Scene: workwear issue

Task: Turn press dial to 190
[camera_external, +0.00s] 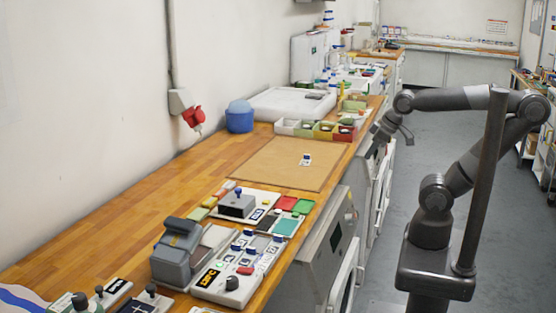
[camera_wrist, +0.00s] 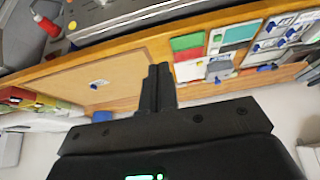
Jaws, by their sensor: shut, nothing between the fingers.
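The grey heat press (camera_external: 178,252) stands on the near part of the wooden worktop. A white control unit in front of it carries a round black dial (camera_external: 232,284) and a small dark display (camera_external: 208,278) with lit digits too small to read. I cannot tell where the dial points. My gripper (camera_external: 376,130) is over the worktop's right edge, well beyond the press and dial, and touches neither. In the wrist view my gripper (camera_wrist: 159,68) has its two black fingers together with nothing between them. The dial is not seen there.
A tan mat (camera_external: 275,163) with a small blue-topped item (camera_external: 307,159) lies mid-worktop. Coloured bins (camera_external: 318,130) stand behind it. Red (camera_external: 287,203) and green patches and several blue-knobbed pieces crowd beside the press. Machines with doors (camera_external: 330,250) stand under the worktop edge.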

